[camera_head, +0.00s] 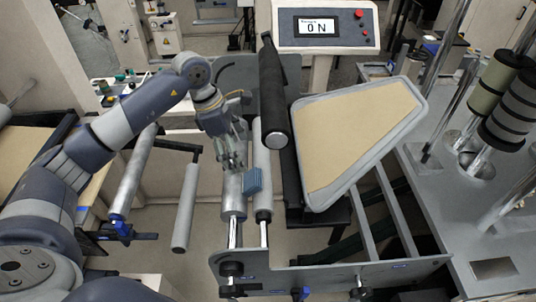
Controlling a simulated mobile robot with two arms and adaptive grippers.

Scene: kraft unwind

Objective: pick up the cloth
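A small blue piece (252,181), which looks like the cloth, shows at the middle of the view against a metal roller (234,203). My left gripper (235,160) reaches in from the left and points down just above and left of the blue piece. Its fingers are small and overlap the roller behind them, so I cannot tell whether they are open or shut, or whether they touch the cloth. My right gripper is not in view.
A black roller (273,95) stands close right of my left gripper. A large tan panel with a grey rim (416,88) lies further right. A control box (325,25) reading "ON" stands behind. Metal rollers (186,208) hang at left. Posts with rolls (508,100) stand at right.

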